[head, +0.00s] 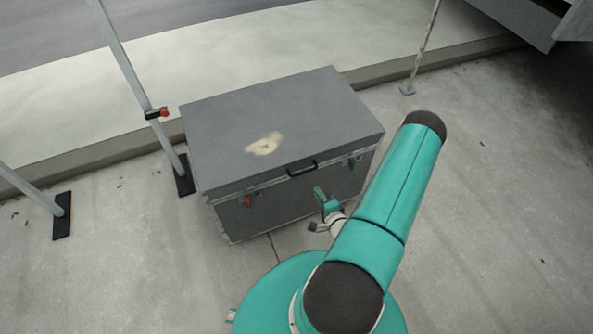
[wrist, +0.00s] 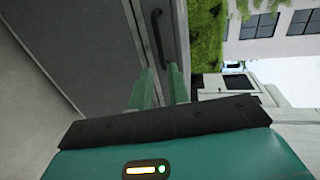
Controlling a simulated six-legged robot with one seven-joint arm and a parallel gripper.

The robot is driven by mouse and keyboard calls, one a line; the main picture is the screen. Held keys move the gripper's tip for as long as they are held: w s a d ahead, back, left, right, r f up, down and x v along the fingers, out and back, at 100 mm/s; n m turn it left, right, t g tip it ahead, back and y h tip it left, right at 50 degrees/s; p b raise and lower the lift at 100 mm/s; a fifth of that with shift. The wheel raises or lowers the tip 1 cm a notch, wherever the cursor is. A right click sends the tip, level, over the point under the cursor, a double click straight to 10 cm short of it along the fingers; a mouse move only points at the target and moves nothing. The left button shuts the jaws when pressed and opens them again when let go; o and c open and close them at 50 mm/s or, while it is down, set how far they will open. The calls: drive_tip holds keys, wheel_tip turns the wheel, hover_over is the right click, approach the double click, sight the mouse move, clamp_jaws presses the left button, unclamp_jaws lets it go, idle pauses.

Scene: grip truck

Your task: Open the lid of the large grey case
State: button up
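The large grey case (head: 285,115) stands on the concrete floor with its lid shut. A pale worn patch marks the lid's top. A black handle (head: 301,167) sits on the front edge of the lid; it also shows in the wrist view (wrist: 157,35). A red latch (head: 249,201) and a green latch (head: 352,162) are on the case front. My gripper (head: 320,193) is in front of the case, below and right of the handle. In the wrist view my gripper (wrist: 161,70) has its two teal fingers apart, pointing toward the handle's near end. Contact cannot be told.
A grey metal stand with a red knob (head: 164,113) is close to the case's left side. Another post foot (head: 62,215) is farther left, and a thin pole (head: 424,50) stands behind right. A raised kerb (head: 100,153) runs behind the case. The floor at right is clear.

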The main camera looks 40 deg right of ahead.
sight(305, 171)
drive_tip(key=x, duration=1.3)
drive_tip(key=shift+w+d+f, duration=0.15)
drive_tip(key=shift+d, duration=0.1)
clamp_jaws()
